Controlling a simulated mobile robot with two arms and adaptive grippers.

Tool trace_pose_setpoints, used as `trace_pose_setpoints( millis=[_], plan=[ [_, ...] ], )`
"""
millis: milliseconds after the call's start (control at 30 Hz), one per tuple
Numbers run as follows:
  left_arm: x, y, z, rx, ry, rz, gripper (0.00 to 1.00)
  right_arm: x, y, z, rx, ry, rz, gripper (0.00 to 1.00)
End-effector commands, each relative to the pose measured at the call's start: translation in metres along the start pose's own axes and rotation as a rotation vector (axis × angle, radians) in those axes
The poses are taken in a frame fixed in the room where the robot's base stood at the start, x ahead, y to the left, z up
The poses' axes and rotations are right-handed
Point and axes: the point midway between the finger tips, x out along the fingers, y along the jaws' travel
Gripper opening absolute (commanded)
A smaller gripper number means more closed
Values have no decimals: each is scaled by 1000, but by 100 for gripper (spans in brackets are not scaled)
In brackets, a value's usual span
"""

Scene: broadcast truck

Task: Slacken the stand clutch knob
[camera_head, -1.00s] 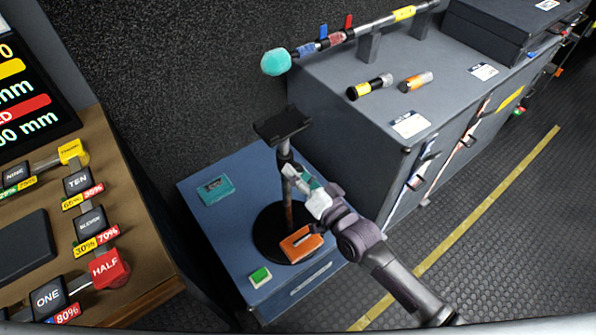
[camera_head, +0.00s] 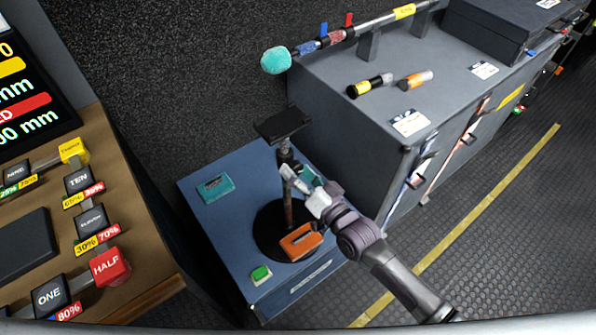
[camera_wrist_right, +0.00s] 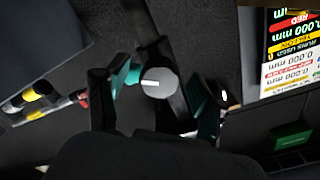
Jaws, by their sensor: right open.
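The dark stand has a flat top plate (camera_head: 283,124), a thin upright post and a round black base (camera_head: 262,236). It stands upright on a low blue cabinet. The stand clutch knob (camera_wrist_right: 158,83) is a round grey disc with a white line across its face, seen face-on in the right wrist view. In the head view the knob is hidden or too small to make out. My right gripper (camera_head: 299,177) is at the post, below the plate. Its open fingers (camera_wrist_right: 168,97) lie either side of the knob; I see no clear contact. My left gripper is out of view.
The blue cabinet (camera_head: 217,225) also holds an orange item (camera_head: 301,242) at the stand's base, a teal box (camera_head: 215,188) and a green block (camera_head: 260,275). A taller grey cabinet (camera_head: 340,125) stands close behind right. A console with labelled blocks (camera_head: 105,266) is at left.

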Motion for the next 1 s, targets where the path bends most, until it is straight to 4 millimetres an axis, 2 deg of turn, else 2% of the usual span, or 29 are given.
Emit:
trace_pose_setpoints(
  millis=[167,267,367,700,833,1000],
  plan=[
    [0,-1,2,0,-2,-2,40,-1,0,0,0,1,0,68],
    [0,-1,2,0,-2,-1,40,-8,0,0,0,0,0,68],
    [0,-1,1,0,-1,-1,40,-24,1,0,0,-1,1,68],
    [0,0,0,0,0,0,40,-95,1,1,0,-3,2,68],
    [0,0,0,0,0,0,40,-111,0,0,0,-1,1,68],
    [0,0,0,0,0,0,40,-120,0,0,0,0,0,68]
  ],
)
